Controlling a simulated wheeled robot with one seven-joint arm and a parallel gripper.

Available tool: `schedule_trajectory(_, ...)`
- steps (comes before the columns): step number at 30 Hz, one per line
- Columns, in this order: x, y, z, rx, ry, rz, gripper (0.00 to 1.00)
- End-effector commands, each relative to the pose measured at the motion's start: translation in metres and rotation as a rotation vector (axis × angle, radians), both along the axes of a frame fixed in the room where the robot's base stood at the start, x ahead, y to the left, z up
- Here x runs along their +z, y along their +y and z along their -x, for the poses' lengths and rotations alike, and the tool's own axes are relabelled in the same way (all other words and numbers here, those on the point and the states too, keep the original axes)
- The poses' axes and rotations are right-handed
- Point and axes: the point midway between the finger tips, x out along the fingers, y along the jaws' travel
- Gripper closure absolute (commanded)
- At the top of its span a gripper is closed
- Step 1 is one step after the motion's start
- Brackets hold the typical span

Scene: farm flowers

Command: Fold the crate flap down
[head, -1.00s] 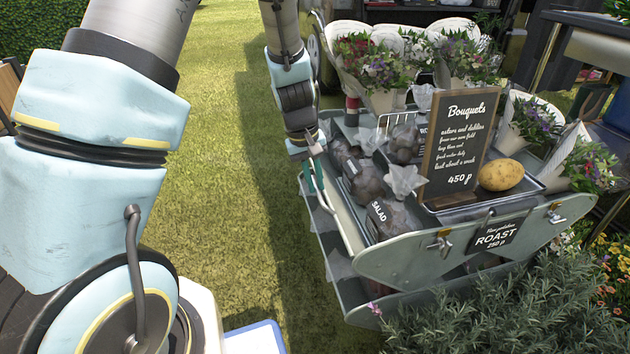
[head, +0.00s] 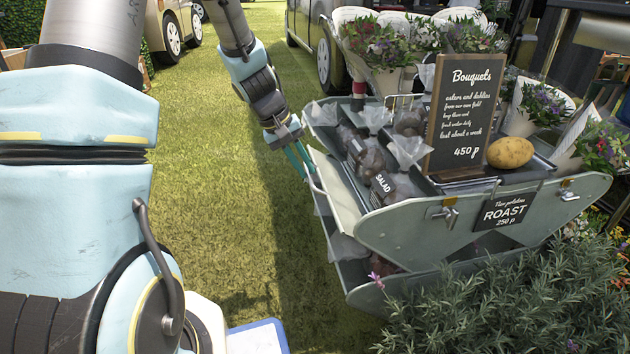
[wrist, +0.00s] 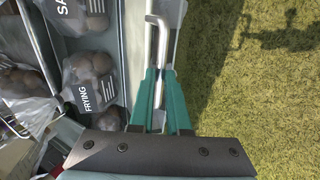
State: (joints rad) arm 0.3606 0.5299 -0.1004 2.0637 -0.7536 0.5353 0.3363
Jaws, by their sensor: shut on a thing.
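The crate (head: 420,232) is a grey-green metal tray in the head view. Its flap (head: 337,197) is the pale panel on the left side, tilted outward toward the grass. A metal bar handle runs along the flap's outer face. My gripper (head: 304,165), with teal fingers, is at this handle. In the wrist view my gripper (wrist: 160,80) is shut on the metal handle (wrist: 162,38), with one finger on each side of it.
Labelled potato bags (head: 370,157) fill the crate close to the flap. A chalkboard sign (head: 463,115) and a potato (head: 510,153) stand farther right. A lower crate (head: 365,290) sits beneath. Lavender (head: 490,300) grows in front. The grass (head: 225,200) on the left is clear.

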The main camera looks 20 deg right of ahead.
Motion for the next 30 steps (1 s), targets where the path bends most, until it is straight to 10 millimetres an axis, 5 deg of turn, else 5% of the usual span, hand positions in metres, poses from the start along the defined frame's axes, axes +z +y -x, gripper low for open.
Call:
schedule_trajectory(15, -0.062, 0.034, -0.009, 0.003, 0.005, 0.031, 1.00)
schedule_trajectory(27, -0.056, 0.032, -0.009, -0.001, 0.004, 0.032, 0.57)
schedule_trajectory(30, -0.056, 0.031, -0.009, -0.001, 0.004, 0.032, 0.55)
